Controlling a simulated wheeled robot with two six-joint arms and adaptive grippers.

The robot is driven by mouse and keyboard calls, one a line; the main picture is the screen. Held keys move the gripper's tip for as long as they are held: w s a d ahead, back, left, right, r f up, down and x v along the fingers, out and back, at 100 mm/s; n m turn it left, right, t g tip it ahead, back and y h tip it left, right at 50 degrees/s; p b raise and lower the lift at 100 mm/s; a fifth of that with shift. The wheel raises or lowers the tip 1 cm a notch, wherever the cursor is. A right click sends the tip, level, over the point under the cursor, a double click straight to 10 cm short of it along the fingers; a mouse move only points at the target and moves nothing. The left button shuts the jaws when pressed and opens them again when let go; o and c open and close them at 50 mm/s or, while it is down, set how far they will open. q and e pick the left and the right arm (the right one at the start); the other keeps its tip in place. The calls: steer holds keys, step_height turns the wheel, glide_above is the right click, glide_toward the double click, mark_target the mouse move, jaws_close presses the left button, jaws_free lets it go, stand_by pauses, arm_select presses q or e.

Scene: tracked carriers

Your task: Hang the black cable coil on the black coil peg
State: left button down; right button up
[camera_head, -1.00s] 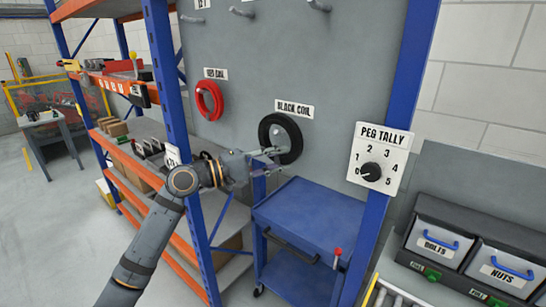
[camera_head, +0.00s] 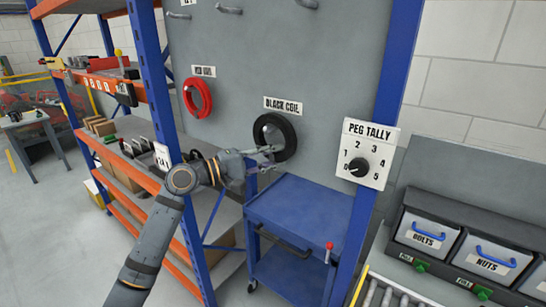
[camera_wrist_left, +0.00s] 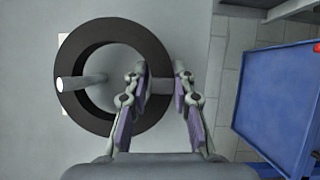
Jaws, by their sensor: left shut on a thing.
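The black cable coil (camera_head: 291,136) is a thick black ring in front of the grey board, under the BLACK COIL label (camera_head: 284,104). In the left wrist view the coil (camera_wrist_left: 110,28) is around a grey peg (camera_wrist_left: 78,83). The peg's pale tip sticks out in front of the coil's left side. My left gripper (camera_head: 272,154) is at the coil's lower edge in the head view. In the left wrist view its fingers (camera_wrist_left: 161,85) are on either side of the coil's right part, shut on it. Whether the coil rests its weight on the peg cannot be told. My right gripper is not in view.
A red coil (camera_head: 206,99) hangs to the left on the board. The PEG TALLY dial (camera_head: 360,166) is to the right. A blue cart (camera_head: 300,205) stands below the coil. An orange and blue shelf rack (camera_head: 150,186) is at left. Bins (camera_head: 427,237) sit at right.

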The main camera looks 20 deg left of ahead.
arm_select(q)
steer(key=c, duration=1)
jaws_free()
steer(key=shift+c, duration=0.2)
steer(key=shift+s+a, duration=0.1)
steer(key=shift+s+a+f, duration=0.1)
steer(key=shift+s+a, duration=0.05)
steer(key=shift+a, duration=0.05)
steer(key=v, duration=0.6)
steer(key=shift+s+a, duration=0.25)
steer(key=shift+a, duration=0.1)
